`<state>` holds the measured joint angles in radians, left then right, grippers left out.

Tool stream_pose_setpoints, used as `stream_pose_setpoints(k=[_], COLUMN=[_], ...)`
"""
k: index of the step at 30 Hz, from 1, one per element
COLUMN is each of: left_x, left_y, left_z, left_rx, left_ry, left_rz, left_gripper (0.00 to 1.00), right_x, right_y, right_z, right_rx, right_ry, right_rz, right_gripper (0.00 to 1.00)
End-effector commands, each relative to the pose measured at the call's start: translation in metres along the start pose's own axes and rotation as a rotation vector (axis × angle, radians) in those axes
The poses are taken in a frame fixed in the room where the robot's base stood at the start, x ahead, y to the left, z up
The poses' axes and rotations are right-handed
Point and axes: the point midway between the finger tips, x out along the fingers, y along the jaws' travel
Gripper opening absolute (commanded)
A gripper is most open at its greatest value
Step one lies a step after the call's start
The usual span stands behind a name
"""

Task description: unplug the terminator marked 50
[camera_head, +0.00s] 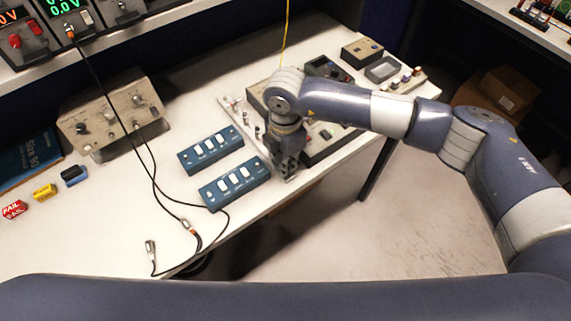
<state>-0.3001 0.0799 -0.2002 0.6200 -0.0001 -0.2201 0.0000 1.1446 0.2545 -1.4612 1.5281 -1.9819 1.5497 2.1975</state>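My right gripper (289,160) points down over the near end of a pale panel with small fittings (234,109). The panel lies at the right part of the workbench. The fingers are dark and small here, and I cannot tell whether they are open or shut, or whether they touch anything. I cannot make out a terminator marked 50. The gripper and wrist hide part of the panel and the device beside it. My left gripper is not in view.
Two blue switch boxes (211,150) (235,184) sit just left of the gripper. A beige instrument (112,114) stands further left, with black cables (156,180) trailing to the front edge. Several small devices (383,69) stand at the back right.

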Motion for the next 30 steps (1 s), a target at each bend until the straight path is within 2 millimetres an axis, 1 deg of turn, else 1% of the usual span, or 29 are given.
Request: stream_pose_setpoints(k=[11, 30], left_x=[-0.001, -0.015], left_y=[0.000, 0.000], left_z=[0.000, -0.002], left_rx=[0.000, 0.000], left_ry=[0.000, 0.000], left_rz=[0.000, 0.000], left_gripper=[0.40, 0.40], right_x=[-0.002, -0.026], right_y=[0.000, 0.000], right_z=[0.000, 0.000], right_rx=[0.000, 0.001], right_ry=[0.000, 0.000], right_rz=[0.000, 0.000], right_gripper=[0.00, 0.00])
